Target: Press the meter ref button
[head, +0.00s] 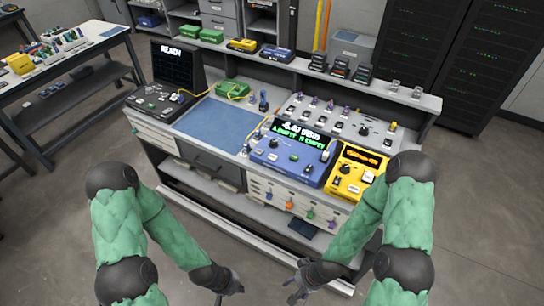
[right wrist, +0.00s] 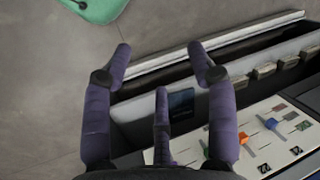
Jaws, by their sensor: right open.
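A blue meter (head: 290,157) stands on the bench top with a lit display reading about -6.40 dBm over "A EMPTY B EMPTY". Knobs and small buttons sit on its front face. Their labels are too small to read, so I cannot pick out the ref button. My right gripper (head: 303,283) is in front of the bench and below its top, apart from the meter. In the right wrist view its purple fingers (right wrist: 160,62) are spread and empty. My left gripper (head: 226,287) hangs low in front of the bench, with its fingers partly cut off by the frame's bottom edge.
A yellow device (head: 355,174) with an orange display stands right of the meter. A blue mat (head: 220,124), a laptop-like unit reading READY (head: 172,64) and a green device (head: 232,87) lie to the left. The floor in front is clear.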

